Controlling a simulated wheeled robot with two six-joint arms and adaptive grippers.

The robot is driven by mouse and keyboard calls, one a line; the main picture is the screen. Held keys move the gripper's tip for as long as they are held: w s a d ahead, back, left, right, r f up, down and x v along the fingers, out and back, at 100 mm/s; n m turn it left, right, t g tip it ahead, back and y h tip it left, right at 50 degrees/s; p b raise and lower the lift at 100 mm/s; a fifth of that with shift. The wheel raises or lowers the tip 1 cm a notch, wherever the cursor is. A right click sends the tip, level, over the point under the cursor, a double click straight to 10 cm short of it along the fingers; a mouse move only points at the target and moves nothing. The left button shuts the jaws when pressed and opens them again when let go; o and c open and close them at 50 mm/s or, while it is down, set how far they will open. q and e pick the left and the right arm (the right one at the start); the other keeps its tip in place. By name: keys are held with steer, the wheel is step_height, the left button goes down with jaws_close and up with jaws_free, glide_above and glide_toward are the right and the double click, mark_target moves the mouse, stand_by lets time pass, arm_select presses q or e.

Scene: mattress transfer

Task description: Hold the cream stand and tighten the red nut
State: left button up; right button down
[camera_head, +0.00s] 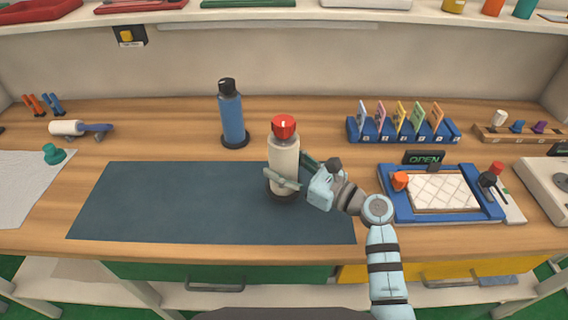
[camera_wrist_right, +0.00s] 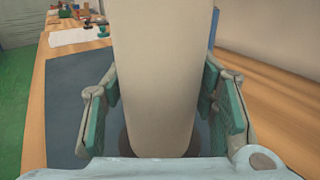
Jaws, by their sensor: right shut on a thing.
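The cream stand (camera_head: 285,157) stands upright on the dark mat, with the red nut (camera_head: 284,127) on its top. My right gripper (camera_head: 291,177) reaches in from the right and is shut around the lower part of the stand. In the right wrist view the cream stand (camera_wrist_right: 165,75) fills the middle, between the green finger pads of my right gripper (camera_wrist_right: 163,105). The red nut is out of that view. My left gripper does not show in either view.
The dark mat (camera_head: 140,200) is mostly bare left of the stand. A blue bottle-like stand with a black top (camera_head: 231,118) is behind it. A blue tray with a white quilted pad (camera_head: 442,193) lies to the right, below a card rack (camera_head: 400,130).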

steer(key=shift+f+b, duration=1.3)
steer(key=shift+f, duration=0.5)
